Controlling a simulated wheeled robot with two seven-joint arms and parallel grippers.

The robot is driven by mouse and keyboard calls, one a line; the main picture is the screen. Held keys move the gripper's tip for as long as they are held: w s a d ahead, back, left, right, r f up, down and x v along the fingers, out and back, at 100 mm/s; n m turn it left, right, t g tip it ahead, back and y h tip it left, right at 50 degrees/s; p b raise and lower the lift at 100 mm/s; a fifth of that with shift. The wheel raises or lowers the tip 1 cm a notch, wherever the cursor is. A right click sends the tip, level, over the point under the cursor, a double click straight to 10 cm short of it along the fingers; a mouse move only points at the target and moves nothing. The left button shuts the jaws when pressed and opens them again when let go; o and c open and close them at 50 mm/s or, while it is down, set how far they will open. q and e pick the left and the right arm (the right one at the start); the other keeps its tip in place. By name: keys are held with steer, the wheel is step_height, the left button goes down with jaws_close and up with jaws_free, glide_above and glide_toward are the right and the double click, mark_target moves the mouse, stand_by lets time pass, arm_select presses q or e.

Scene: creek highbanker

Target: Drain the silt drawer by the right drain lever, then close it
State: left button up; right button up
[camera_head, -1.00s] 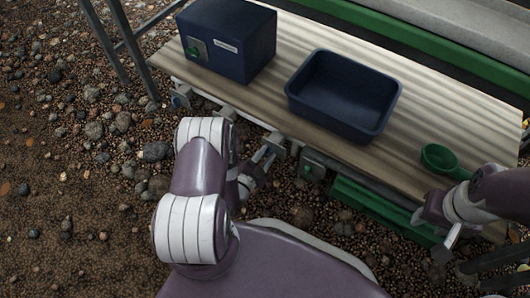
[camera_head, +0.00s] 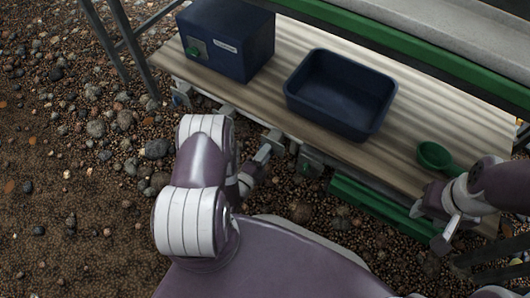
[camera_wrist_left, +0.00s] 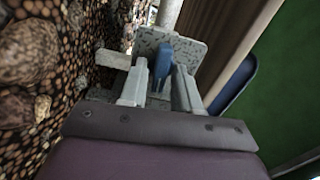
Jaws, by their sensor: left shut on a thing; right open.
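My left gripper (camera_head: 262,158) is at the front edge of the bench. In the left wrist view its fingers (camera_wrist_left: 160,72) are shut on a blue lever (camera_wrist_left: 163,52) in front of a speckled grey plate (camera_wrist_left: 185,48). My own arm and fingers hide this lever in the head view. A long green drawer front (camera_head: 375,203), seemingly the silt drawer, juts out below the bench edge to the right. My right gripper (camera_head: 446,230) is open and empty by the drawer's right end; I cannot tell if it touches it.
A navy box (camera_head: 228,45) with a green button and a navy tub (camera_head: 340,95) stand on the ribbed bench top (camera_head: 265,88). A green scoop (camera_head: 436,156) lies at the right. More grey fittings (camera_head: 309,163) line the bench edge. Gravel ground is open at left.

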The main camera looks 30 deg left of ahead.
arm_select(q)
steer(key=shift+f+m, duration=0.1)
steer(key=shift+m, duration=0.5)
steer(key=o, duration=1)
steer(key=shift+s+a+p, duration=0.15)
steer(key=shift+s+p, duration=0.6)
steer(key=shift+s, duration=1.35)
steer(key=shift+s+a+p, duration=0.2)
steer(key=shift+s+p, duration=0.5)
steer(key=shift+s, duration=1.45)
steer(key=shift+s+a+p, duration=0.15)
steer(key=shift+s+p, duration=0.6)
steer(key=shift+s, duration=1.35)
